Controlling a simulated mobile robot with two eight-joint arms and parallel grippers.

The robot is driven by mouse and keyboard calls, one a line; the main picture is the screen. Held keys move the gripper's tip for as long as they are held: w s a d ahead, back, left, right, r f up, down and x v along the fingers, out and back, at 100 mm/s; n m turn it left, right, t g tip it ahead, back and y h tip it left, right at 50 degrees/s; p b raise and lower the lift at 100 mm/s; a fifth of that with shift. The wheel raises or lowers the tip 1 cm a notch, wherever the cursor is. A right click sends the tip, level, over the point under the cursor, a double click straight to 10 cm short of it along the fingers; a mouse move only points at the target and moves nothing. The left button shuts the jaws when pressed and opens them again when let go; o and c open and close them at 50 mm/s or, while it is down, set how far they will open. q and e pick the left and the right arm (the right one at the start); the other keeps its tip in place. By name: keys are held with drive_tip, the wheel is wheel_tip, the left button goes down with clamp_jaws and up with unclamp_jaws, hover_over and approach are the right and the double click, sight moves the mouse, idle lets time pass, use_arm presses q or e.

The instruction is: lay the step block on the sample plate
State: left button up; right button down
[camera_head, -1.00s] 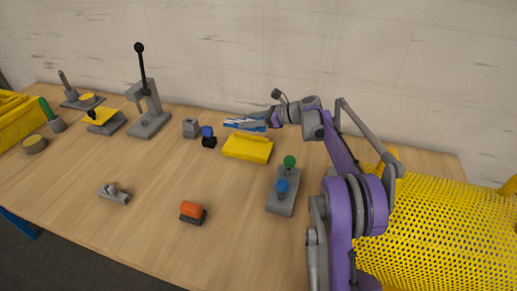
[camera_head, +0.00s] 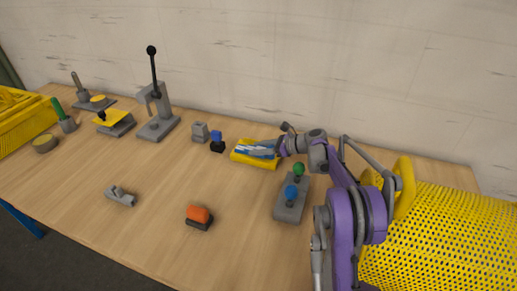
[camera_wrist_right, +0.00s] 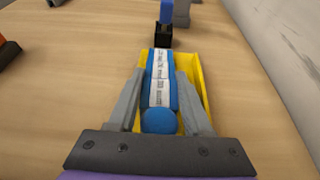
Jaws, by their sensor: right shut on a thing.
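My right gripper (camera_head: 277,149) is shut on a blue piece with a white printed strip (camera_head: 258,151), which I take for the step block. In the right wrist view the blue piece (camera_wrist_right: 160,92) lies lengthwise between the grey fingers of the right gripper (camera_wrist_right: 160,95). The piece is over a low yellow tray (camera_head: 240,159), which I take for the sample plate. The tray's yellow rim (camera_wrist_right: 196,72) shows on the right of the piece. I cannot tell whether piece and tray touch. My left gripper is not in view.
A blue-topped black block (camera_head: 217,143) and a grey block (camera_head: 200,132) stand left of the tray. A grey box with green and blue knobs (camera_head: 290,203) stands in front, near my right arm. A lever press (camera_head: 158,127) stands farther left.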

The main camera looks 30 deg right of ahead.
sight(271, 146)
drive_tip(key=shift+f, duration=0.1)
drive_tip(key=shift+c, duration=1.6)
unclamp_jaws()
drive_tip(key=shift+r, duration=0.2)
drive_tip(key=v, duration=0.7)
drive_tip(key=shift+s+d, duration=0.15)
